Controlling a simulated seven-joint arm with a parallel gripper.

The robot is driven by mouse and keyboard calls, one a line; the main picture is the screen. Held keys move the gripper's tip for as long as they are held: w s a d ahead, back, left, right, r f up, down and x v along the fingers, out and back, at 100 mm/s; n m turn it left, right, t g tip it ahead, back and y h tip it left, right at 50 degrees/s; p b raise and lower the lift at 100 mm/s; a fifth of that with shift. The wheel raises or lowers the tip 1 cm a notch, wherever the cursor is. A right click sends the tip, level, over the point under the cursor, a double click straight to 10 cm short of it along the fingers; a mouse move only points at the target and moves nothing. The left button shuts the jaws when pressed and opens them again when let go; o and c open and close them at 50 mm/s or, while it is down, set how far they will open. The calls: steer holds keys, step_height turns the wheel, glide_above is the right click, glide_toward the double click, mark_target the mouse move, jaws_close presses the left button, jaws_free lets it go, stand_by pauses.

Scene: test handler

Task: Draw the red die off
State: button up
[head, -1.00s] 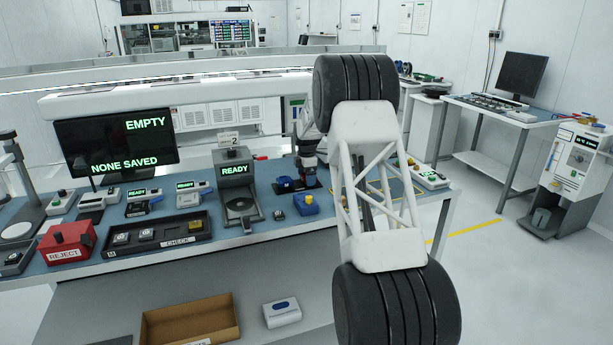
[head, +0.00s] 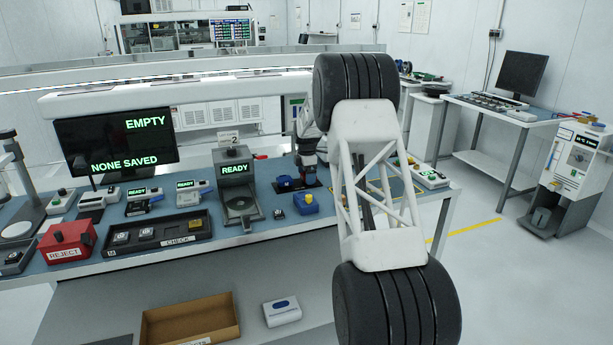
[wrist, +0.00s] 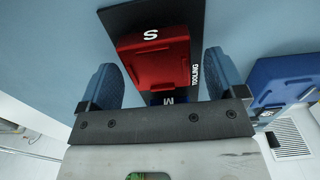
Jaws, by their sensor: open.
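My gripper (wrist: 159,63) is open, with one blue-grey finger on each side of the red die. I cannot tell whether either finger touches it. A white M and a bit of blue show just below the die, mostly hidden by the gripper's dark crossbar. In the head view my arm stands in front, and I cannot make out the red die there.
A larger blue block (wrist: 285,78) lies to the right of the gripper in the wrist view.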

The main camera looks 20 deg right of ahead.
steer(key=shift+r, duration=3.8)
